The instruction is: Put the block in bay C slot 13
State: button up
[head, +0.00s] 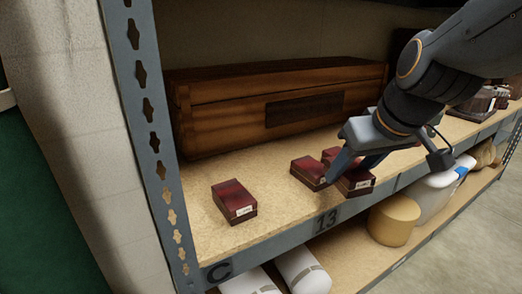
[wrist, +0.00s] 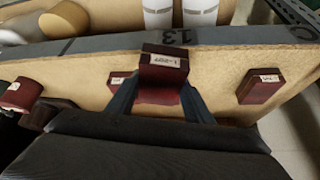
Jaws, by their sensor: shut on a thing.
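My gripper (head: 357,165) is shut on a dark red block with a white label (head: 357,181). In the wrist view the held block (wrist: 163,70) sits between both fingers, label outward, in front of the shelf edge near the plate marked 13 (head: 325,221). A similar block (head: 309,173) stands on the shelf just left of the gripper. Another block (head: 234,201) stands farther left, near the letter C (head: 218,272). Red behind the left finger is partly hidden. Whether the held block touches the board is unclear.
A long wooden chest (head: 275,105) fills the back of the shelf. A metal upright (head: 150,130) stands at the left. The board is bare between the two left blocks. The lower shelf holds a tan drum (head: 393,220) and white rolls (head: 302,270).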

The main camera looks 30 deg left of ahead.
jog(key=s+a+r+n+g+y, duration=0.1)
jog(key=s+a+r+n, duration=0.2)
jog(key=a, duration=0.6)
jog(key=shift+s+a+r, duration=0.15)
jog(key=shift+s+r, duration=0.75)
jog(key=shift+r, duration=0.05)
